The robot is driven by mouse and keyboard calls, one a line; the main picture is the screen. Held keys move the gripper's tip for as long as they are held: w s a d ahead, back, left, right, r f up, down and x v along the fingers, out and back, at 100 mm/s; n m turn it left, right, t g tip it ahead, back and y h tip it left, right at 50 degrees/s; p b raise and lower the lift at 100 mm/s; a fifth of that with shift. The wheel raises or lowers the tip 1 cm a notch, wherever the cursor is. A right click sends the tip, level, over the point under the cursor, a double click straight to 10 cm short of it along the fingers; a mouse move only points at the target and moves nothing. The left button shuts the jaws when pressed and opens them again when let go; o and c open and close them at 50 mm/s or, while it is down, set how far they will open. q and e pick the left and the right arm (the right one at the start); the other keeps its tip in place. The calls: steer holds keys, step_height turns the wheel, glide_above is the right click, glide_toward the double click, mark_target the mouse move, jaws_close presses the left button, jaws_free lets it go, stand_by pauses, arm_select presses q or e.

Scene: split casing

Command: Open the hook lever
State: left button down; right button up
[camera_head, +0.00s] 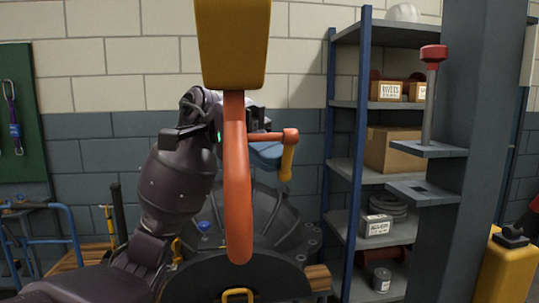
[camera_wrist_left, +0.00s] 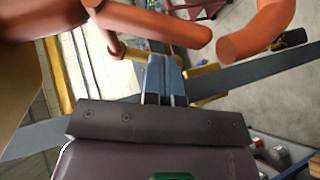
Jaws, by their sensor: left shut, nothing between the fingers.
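A large orange hook (camera_head: 238,190) hangs from a yellow block (camera_head: 232,45) in the middle of the head view. A short orange bar (camera_head: 270,137) sticks out to the right beside it, with a yellow grip (camera_head: 288,163) hanging from its end. My left gripper (camera_head: 268,158) has blue fingers and is just under this bar, partly hidden behind the hook. In the left wrist view the fingers (camera_wrist_left: 165,72) are shut and empty. Orange parts (camera_wrist_left: 180,30) cross above the fingers there. Contact with the bar cannot be told. My right gripper is not in view.
A dark round casing (camera_head: 215,278) with a yellow handle (camera_head: 238,293) stands below the hook. A shelf rack (camera_head: 362,150) with boxes stands behind to the right. A grey post (camera_head: 478,150) carries brackets and a red-topped rod (camera_head: 431,90). A blue-framed cart (camera_head: 40,208) is at left.

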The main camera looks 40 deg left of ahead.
arm_select(q)
steer(key=shift+r, duration=0.75)
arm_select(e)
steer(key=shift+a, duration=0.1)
